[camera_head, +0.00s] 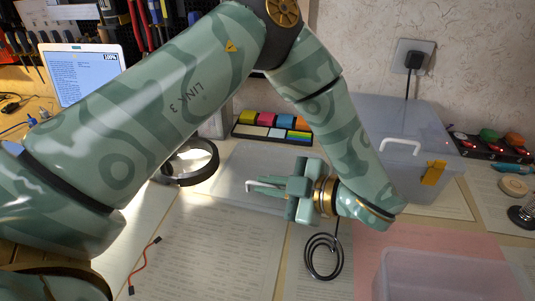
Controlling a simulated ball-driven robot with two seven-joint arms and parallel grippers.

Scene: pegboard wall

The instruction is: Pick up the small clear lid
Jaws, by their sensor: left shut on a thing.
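The small clear lid (232,165) is a flat see-through panel in the middle of the view, over the papers. A pale handle shows on it at my left gripper's fingertips. My left gripper (256,187) reaches in from the right side of the lid, its arm arching over from the left. Its fingers are shut on the lid at the handle. Part of the lid is hidden behind the gripper and forearm. I cannot tell whether the lid is off the surface. My right gripper is out of view.
An open clear box (440,278) stands at the front right on a pink sheet. A larger lidded clear box (425,168) stands behind it. Black headphones (190,165), a coiled black cable (323,262), a red wire (142,266) and a colored note tray (271,127) lie around.

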